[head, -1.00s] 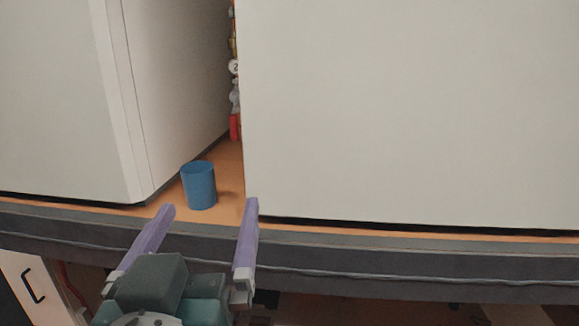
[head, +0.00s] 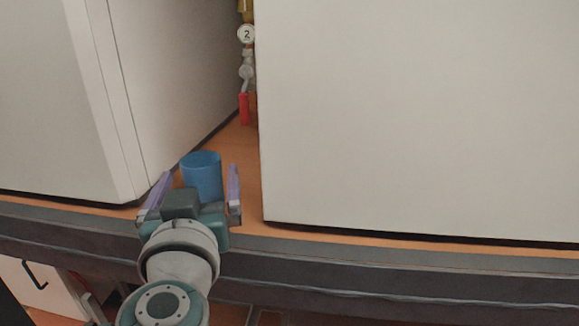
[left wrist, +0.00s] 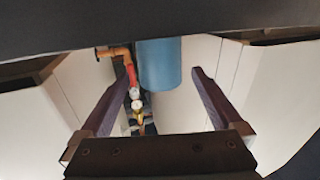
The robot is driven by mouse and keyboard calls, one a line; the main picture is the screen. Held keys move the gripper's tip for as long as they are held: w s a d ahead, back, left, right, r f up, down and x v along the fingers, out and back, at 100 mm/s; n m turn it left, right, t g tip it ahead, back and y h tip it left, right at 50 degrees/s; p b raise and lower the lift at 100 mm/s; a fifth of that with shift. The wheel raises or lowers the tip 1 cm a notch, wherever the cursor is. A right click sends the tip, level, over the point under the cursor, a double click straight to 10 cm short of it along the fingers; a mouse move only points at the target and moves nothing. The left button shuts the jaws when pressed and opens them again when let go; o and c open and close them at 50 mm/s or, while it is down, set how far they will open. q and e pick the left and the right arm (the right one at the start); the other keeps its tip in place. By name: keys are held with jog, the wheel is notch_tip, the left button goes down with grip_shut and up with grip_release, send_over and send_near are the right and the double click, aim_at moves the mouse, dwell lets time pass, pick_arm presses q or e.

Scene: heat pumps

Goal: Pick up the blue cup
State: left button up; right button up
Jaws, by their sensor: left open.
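The blue cup (head: 203,172) stands upright on the orange surface, in the gap between two white cabinets. My left gripper (head: 201,173) is open, with one purple finger on each side of the cup in the head view. Its palm hides the cup's lower front. In the left wrist view the cup (left wrist: 160,64) hangs in the upper middle, between and beyond the fingertips of the left gripper (left wrist: 160,72). I cannot tell whether either finger touches it. My right gripper is not in view.
A white cabinet (head: 420,110) stands close on the right, and another white cabinet (head: 165,80) on the left. Behind the cup are a gauge (head: 246,34) and a red valve handle (head: 244,109). The dark platform edge (head: 330,262) runs along the front.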

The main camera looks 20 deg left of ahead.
pick_arm(q)
jog(key=shift+w+a, duration=0.25)
jog(key=shift+w, duration=0.2)
jog(key=shift+c, duration=0.2)
jog(key=c, duration=1.3)
